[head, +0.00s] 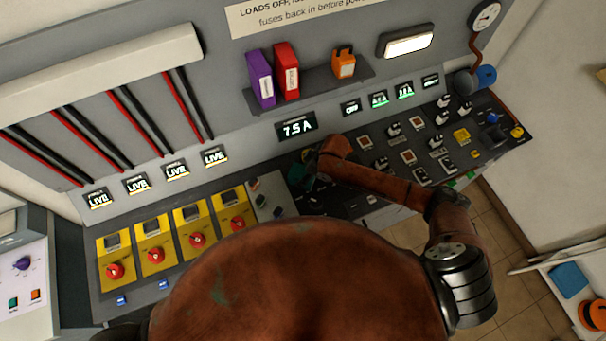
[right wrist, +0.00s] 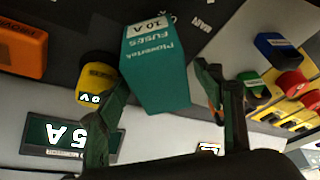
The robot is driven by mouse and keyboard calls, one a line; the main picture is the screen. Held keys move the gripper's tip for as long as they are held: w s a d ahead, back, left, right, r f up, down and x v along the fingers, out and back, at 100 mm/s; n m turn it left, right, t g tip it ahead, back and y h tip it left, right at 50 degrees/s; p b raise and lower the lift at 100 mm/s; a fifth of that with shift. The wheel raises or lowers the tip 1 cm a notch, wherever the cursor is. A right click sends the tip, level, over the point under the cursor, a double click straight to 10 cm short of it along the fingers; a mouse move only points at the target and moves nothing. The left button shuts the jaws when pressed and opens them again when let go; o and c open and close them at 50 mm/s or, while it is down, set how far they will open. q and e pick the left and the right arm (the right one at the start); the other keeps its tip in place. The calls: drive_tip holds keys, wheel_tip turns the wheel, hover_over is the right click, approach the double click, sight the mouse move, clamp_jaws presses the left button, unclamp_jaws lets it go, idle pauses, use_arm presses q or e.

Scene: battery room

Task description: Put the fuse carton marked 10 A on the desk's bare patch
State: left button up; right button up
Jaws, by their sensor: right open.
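The teal fuse carton (right wrist: 155,65) fills the middle of the right wrist view, where its label reads 10 A upside down. It shows as a small, partly covered teal shape in the head view (head: 301,175). My right gripper (right wrist: 162,80) is open, with one finger on each side of the carton. A gap shows on the right side; contact on the left cannot be told. In the head view my right gripper (head: 312,160) is small and dark over the desk (head: 345,205). I cannot clearly pick out the bare patch. My left gripper is out of view.
Beside the carton are a yellow item (right wrist: 98,72) and an orange item (right wrist: 22,50). Switches and yellow panels with red knobs (head: 198,240) crowd the desk. A shelf (head: 318,90) above holds purple and red binders and an orange object.

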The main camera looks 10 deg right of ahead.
drive_tip(key=v, duration=1)
drive_tip(key=shift+b, duration=0.3)
drive_tip(key=shift+s, duration=0.15)
